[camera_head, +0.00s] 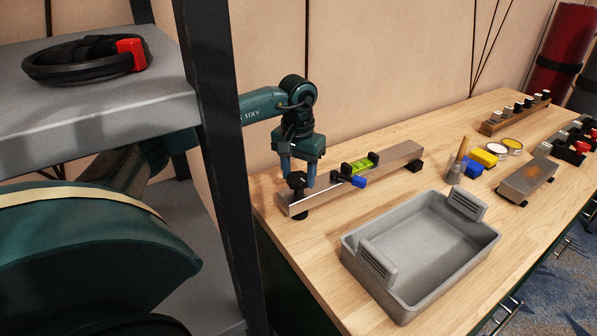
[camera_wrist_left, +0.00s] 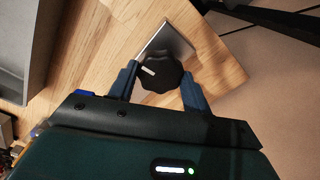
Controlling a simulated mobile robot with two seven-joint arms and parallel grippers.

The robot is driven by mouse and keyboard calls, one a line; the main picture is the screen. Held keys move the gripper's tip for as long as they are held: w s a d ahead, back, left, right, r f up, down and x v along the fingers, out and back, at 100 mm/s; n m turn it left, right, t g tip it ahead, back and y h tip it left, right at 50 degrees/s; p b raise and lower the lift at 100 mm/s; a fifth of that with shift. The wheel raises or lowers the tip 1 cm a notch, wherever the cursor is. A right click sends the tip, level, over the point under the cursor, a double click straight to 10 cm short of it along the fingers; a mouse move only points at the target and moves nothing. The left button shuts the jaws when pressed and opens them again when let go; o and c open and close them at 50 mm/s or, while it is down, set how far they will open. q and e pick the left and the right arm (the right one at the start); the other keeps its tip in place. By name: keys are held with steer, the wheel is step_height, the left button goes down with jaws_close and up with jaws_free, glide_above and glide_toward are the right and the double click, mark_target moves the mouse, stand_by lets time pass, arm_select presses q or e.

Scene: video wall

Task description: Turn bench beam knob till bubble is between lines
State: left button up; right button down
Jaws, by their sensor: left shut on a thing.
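The metal beam (camera_head: 346,180) lies on the wooden bench, with a black knob (camera_head: 297,181) at its near left end. The knob shows in the left wrist view (camera_wrist_left: 161,72) with a white mark on its top. A yellow-green level vial (camera_head: 359,166) sits on the beam between black end blocks, with a blue piece beside it. The bubble is too small to make out. My left gripper (camera_head: 298,178) points down with its blue fingers on either side of the knob, shut on it. My right gripper is not in view.
A grey tray (camera_head: 420,250) stands in front of the beam. Yellow and blue blocks (camera_head: 484,157) and a small metal block (camera_head: 527,180) lie to the right.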

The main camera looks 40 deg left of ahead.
mark_target(298, 177)
arm_select(q)
steer(key=shift+s+d+f+m, duration=0.15)
steer(key=shift+s+f+m, duration=0.05)
steer(key=shift+f+m, duration=0.15)
stand_by(0.3)
steer(key=o, duration=0.7)
steer(key=shift+c, duration=0.2)
steer(key=o, duration=0.3)
steer(key=shift+w+r, duration=0.1)
steer(key=shift+r, duration=0.05)
steer(key=shift+r, duration=0.1)
step_height(298, 177, up, 13)
